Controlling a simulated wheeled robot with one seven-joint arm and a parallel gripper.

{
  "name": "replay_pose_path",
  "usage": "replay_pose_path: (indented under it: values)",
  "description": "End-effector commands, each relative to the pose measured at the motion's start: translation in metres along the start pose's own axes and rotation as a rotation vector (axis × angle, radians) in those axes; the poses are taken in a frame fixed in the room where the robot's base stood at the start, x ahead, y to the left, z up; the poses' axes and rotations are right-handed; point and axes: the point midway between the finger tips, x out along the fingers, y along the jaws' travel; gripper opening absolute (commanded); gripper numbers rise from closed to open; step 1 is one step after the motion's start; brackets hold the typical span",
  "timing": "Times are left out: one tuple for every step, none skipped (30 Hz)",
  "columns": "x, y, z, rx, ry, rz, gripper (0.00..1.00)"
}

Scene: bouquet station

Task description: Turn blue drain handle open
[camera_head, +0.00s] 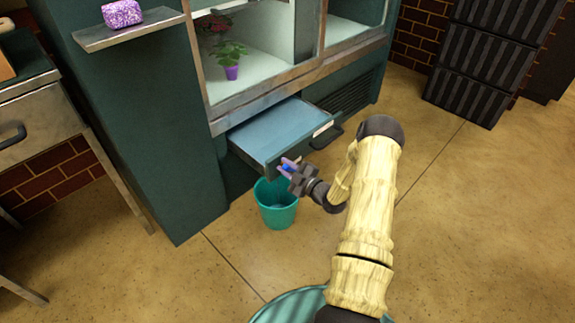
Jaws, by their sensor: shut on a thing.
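My gripper (286,166) is at the lower front corner of the pulled-out drawer (284,133), under the display cabinet. Its fingers are shut on a small blue thing, which I take to be the blue drain handle (287,168). Only a bit of blue shows between the fingers, so I cannot tell how far the handle is turned. A teal bucket (277,210) stands on the floor just below my gripper. The inside of the bucket is mostly in shadow, and I see no water running into it.
The drawer's dark pull handle (327,137) sticks out just above my gripper. A potted plant (231,66) stands inside the cabinet. A metal shelf (130,29) holds a purple block (122,13). Dark striped crates (490,55) are at the back right. The floor on the right is clear.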

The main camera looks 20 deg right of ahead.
Motion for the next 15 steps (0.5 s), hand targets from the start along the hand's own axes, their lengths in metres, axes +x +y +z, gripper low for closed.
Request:
replay_pose_path:
  values:
    - [0.001, -0.003, -0.001, -0.043, 0.002, -0.003, 0.0]
    - [0.001, -0.004, -0.001, -0.071, 0.002, -0.004, 0.0]
    - [0.0, -0.004, 0.0, -0.109, 0.001, -0.004, 0.0]
    - [0.0, -0.005, -0.001, -0.137, 0.002, -0.003, 0.0]
    - [0.0, -0.006, 0.0, -0.165, 0.002, -0.003, 0.0]
    - [0.0, -0.007, 0.0, -0.203, 0.001, -0.003, 0.0]
    - [0.0, -0.008, 0.0, -0.232, 0.002, -0.003, 0.0]
    - [0.0, -0.009, 0.0, -0.261, 0.002, -0.004, 0.0]
    - [0.0, -0.01, 0.001, -0.299, 0.002, -0.004, 0.0]
    - [0.0, -0.011, 0.001, -0.327, 0.002, -0.003, 0.0]
    - [0.0, -0.011, 0.001, -0.354, 0.002, -0.003, 0.0]
    - [0.0, -0.012, 0.002, -0.391, 0.002, -0.004, 0.0]
    - [0.0, -0.013, 0.002, -0.418, 0.002, -0.003, 0.0]
    - [0.0, -0.014, 0.002, -0.445, 0.003, -0.003, 0.0]
    - [0.0, -0.015, 0.003, -0.478, 0.003, -0.004, 0.0]
